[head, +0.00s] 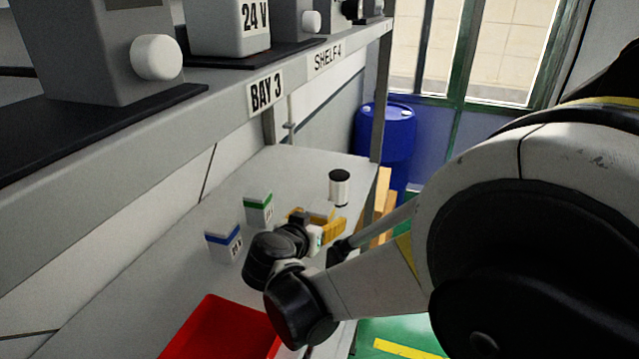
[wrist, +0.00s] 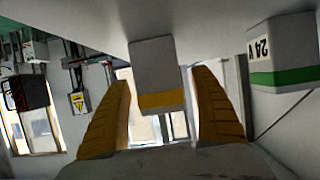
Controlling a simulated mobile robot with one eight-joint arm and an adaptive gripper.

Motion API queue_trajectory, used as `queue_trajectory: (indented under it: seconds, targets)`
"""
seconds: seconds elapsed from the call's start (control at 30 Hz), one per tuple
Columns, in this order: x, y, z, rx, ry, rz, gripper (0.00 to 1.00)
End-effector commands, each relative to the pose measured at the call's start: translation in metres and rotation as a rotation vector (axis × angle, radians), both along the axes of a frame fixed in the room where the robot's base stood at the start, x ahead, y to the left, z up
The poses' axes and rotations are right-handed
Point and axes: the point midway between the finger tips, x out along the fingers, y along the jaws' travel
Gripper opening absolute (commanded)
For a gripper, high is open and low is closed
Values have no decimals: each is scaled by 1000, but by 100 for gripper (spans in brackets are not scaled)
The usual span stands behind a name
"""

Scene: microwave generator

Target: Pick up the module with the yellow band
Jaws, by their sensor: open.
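The module with the yellow band (wrist: 157,75), a grey block, shows in the wrist view, which is upside down. It stands on the pale bench top. My gripper (wrist: 163,80) is open, with one yellow finger on each side of the module and a visible gap at each side. In the head view my gripper (head: 322,222) is low over the bench, and the arm and gripper hide most of the module. A module with a green band (head: 258,209) stands to its left; it also shows in the wrist view (wrist: 283,62).
A module with a blue band (head: 223,244) stands nearer on the left. A red tray (head: 222,332) lies in front. A white and black cylinder (head: 340,187) stands behind my gripper. A shelf (head: 215,95) overhangs the bench. A blue barrel (head: 385,140) is beyond.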

Motion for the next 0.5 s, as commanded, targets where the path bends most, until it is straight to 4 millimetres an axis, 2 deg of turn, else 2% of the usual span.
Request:
queue_trajectory:
  seconds: [0.1,0.33,0.5]
  targets:
    - [8,-3,-3,-1,0,-1,75]
    - [8,-3,-4,-1,0,0,73]
    - [8,-3,-4,-1,0,0,21]
